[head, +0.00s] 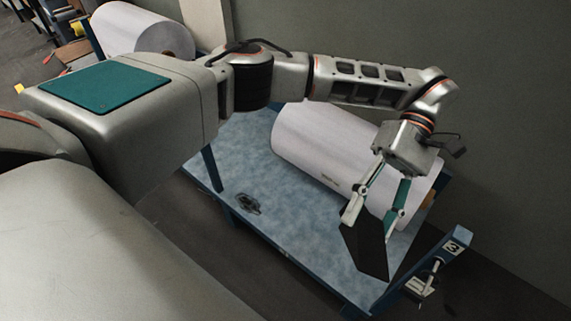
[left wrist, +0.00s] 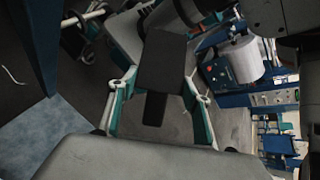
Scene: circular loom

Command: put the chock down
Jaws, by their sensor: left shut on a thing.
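The chock (head: 368,246) is a dark, flat-faced wedge. My left gripper (head: 372,212) is shut on it, with one finger at each side, and it hangs tilted below the fingers. In the head view it appears over the right front part of the blue mottled bench top (head: 290,240); whether it touches the top I cannot tell. In the left wrist view the dark chock (left wrist: 162,62) shows between the two green-and-white fingers of the left gripper (left wrist: 158,92). My right gripper is not in view.
A large white roll (head: 335,155) lies on the bench behind the gripper. A small dark item (head: 249,204) is on the bench's left part. A blue post (head: 440,260) marked 3 stands at the right end. Another white roll (head: 140,32) is at the back left.

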